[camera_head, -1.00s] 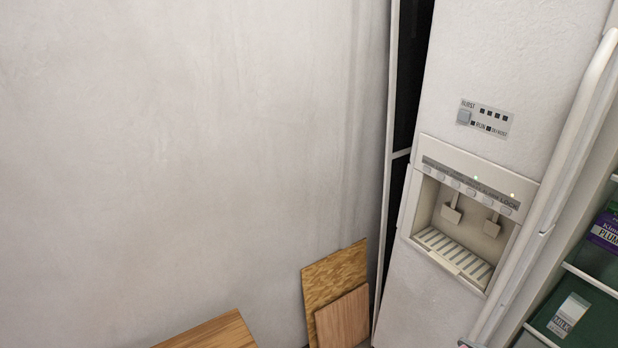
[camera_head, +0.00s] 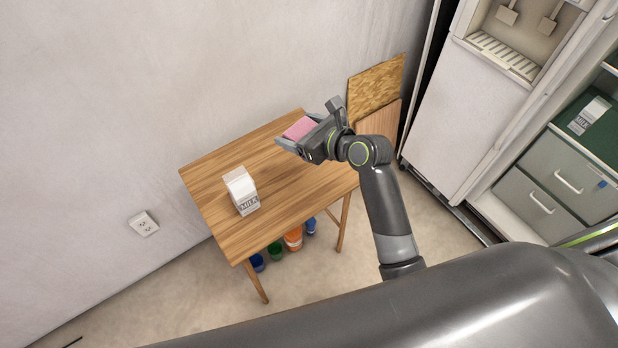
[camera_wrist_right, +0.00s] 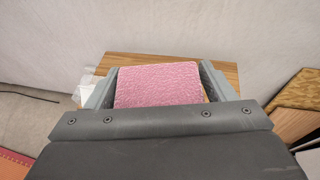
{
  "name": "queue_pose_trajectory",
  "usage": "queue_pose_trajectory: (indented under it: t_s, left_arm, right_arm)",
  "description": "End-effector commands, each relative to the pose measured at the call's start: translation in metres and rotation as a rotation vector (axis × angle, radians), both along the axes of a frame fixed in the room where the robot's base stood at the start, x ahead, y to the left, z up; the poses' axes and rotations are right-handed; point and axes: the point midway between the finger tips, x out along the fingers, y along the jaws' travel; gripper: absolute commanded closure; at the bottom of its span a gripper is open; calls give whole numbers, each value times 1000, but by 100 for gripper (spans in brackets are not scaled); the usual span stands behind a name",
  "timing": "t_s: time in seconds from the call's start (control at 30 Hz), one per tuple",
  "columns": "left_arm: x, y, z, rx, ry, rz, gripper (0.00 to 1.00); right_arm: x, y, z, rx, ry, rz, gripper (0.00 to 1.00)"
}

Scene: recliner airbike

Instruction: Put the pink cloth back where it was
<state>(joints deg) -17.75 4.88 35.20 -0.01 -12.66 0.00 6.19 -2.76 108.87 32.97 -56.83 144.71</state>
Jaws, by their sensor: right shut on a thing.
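The pink cloth (camera_head: 300,128) is a small flat pink piece, held between the fingers of my right gripper (camera_head: 296,133). In the right wrist view the cloth (camera_wrist_right: 160,85) fills the space between the two grey fingers (camera_wrist_right: 158,88), with a textured surface. In the head view the gripper is over the far right part of a small wooden table (camera_head: 211,184); how high the cloth is above the top, I cannot tell exactly. My left gripper is not in view.
Several coloured containers, one orange (camera_head: 293,238), stand beneath. Wooden boards (camera_head: 377,84) lean on the wall at the right. An open fridge (camera_head: 425,130) with shelves and drawers is farther right. The table's middle is clear.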

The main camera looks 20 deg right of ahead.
Motion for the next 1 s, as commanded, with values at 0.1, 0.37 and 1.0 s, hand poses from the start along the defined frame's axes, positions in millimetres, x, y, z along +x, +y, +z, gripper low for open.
queue_pose_trajectory:
  t_s: [0.1, 0.37, 1.0]
  left_arm:
    - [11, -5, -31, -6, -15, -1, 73]
    - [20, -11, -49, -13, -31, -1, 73]
    - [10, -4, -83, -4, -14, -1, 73]
  right_arm:
    - [29, -22, -60, -4, 2, -98, 41]
    - [56, -52, -113, -1, -1, -213, 41]
    - [58, -55, -201, 2, 1, -224, 41]
